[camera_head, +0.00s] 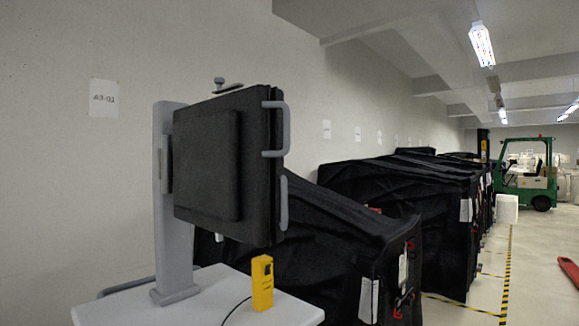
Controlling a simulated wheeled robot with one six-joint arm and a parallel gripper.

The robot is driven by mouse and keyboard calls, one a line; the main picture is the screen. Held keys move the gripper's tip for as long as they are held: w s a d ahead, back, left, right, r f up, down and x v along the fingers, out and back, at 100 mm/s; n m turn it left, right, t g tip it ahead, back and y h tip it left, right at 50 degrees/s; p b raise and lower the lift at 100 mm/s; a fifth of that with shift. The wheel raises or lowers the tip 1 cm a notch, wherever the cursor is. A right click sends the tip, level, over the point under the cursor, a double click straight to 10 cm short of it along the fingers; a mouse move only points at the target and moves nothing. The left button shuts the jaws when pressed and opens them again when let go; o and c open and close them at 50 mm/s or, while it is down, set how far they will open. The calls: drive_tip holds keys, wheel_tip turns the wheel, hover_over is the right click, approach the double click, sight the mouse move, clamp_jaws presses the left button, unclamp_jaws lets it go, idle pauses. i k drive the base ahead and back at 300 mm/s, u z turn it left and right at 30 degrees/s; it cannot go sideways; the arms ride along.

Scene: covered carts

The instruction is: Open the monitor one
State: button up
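A black monitor-like panel (262,150) stands at the left centre, mounted on a grey post (170,215). A smaller dark plate (207,165) is on the side facing me. Two grey handles show along its right edge, an upper one (284,128) and a lower one (284,202). A small knob-like part (219,83) sits above its top edge. No lit screen shows. The post stands on a white cart top (225,308). My gripper is not in view, so I cannot tell its state.
A yellow handheld device (262,283) with a black cable stands on the cart top. Black covered carts (345,235) fill the area behind, along the wall. A clear floor lane with yellow-black tape (506,275) leads to a green forklift (527,172). A red object (569,270) is at right.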

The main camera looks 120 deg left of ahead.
sight(222, 154)
drive_tip(key=u, duration=2.95)
drive_tip(key=k, duration=0.75)
drive_tip(key=z, duration=0.75)
drive_tip(key=k, duration=0.4)
drive_tip(key=z, duration=0.85)
drive_tip(key=i, duration=1.25)
drive_tip(key=u, duration=0.9)
drive_tip(key=i, duration=0.85)
drive_tip(key=u, duration=1.05)
